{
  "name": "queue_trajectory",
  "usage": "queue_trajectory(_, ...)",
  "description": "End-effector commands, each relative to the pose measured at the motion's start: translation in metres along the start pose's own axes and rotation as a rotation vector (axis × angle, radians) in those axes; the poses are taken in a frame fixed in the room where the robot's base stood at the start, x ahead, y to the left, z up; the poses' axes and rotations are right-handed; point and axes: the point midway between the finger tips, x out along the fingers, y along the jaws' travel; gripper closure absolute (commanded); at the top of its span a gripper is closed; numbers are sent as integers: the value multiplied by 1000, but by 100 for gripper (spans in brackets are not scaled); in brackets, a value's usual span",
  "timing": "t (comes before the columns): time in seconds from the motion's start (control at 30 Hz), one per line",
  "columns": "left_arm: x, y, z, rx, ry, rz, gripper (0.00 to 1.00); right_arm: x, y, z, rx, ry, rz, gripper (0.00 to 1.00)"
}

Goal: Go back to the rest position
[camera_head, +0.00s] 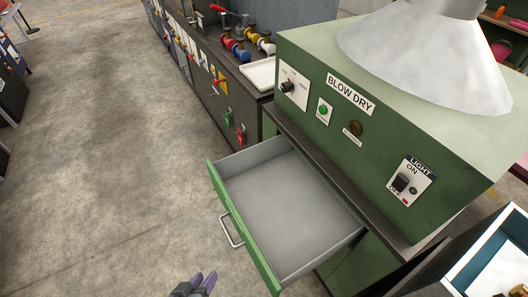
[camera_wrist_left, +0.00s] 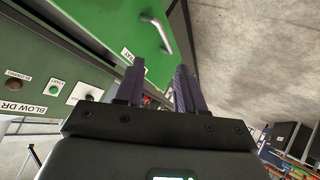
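My left gripper (camera_head: 204,278) shows at the bottom edge of the head view, with its two purple fingers a little apart. In the left wrist view the fingers (camera_wrist_left: 160,72) are clearly spread, with nothing between them. The gripper is in front of the open green drawer (camera_head: 238,228), left of and below its metal handle (camera_head: 231,231) in the head view, and apart from it. The drawer front (camera_wrist_left: 105,22) and handle (camera_wrist_left: 158,36) also show in the left wrist view. The drawer is pulled out and empty. My right gripper is not in view.
The green blow-dry machine (camera_head: 400,120) with a white cone hood (camera_head: 430,50) stands above the drawer. Several coloured flanged spools (camera_head: 240,50) and a white tray (camera_head: 259,73) are on the bench behind. A blue-sided box (camera_head: 490,250) is at lower right. The floor at left is clear.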

Motion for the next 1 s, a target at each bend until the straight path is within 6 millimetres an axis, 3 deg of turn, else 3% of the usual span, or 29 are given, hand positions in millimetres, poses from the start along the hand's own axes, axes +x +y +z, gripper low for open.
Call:
queue_trajectory(0.17,-37,-28,1,131,-187,-179,62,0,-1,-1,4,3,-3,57)
queue_trajectory(0.43,-79,-57,49,369,-578,-259,62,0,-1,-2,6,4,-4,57)
queue_trajectory(0.5,-96,-45,26,379,-565,-254,62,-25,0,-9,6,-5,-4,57)
queue_trajectory(0.77,-139,-19,-23,377,-563,-254,62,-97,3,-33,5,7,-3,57)
queue_trajectory(1.0,-191,13,-82,377,-563,-254,62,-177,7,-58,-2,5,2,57)
